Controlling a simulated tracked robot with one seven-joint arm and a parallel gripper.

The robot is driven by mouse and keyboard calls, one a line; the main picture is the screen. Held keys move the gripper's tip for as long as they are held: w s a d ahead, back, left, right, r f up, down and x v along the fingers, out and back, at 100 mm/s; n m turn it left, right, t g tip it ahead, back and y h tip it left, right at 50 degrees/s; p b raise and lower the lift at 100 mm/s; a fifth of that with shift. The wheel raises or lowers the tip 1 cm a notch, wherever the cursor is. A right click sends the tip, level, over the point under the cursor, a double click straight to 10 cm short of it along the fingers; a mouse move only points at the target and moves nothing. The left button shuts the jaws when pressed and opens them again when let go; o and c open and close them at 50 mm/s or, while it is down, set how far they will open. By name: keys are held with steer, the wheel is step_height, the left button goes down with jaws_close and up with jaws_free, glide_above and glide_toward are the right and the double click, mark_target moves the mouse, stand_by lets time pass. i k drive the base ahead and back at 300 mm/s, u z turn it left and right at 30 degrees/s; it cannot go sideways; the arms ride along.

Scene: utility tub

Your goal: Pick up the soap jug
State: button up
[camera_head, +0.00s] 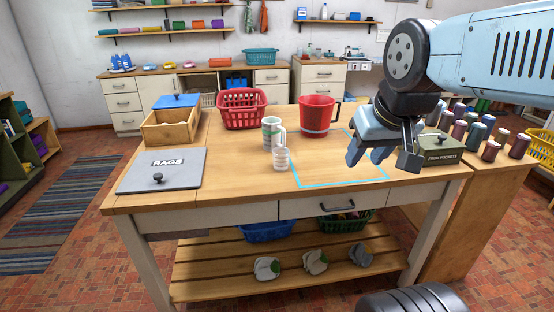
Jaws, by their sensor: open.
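A white-and-green jug with a side handle (270,134) stands upright on the wooden table; it looks like the soap jug, though its label is too small to read. A small whitish ribbed cup (281,160) stands close in front of it and hides part of its lower side. My gripper (382,156) is open with nothing between its fingers. It hangs over the right part of the table, to the right of the jug and clear of it.
A red pitcher (317,118) and a red basket (242,109) stand behind the jug. A small green box (439,152) and several bottles stand right. The blue-outlined area (335,168) is mostly bare.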

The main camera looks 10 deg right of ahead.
mark_target(272, 127)
steer(key=k, duration=0.45)
steer(key=z, duration=0.7)
steer(key=i, duration=1.6)
steer(key=u, duration=0.25)
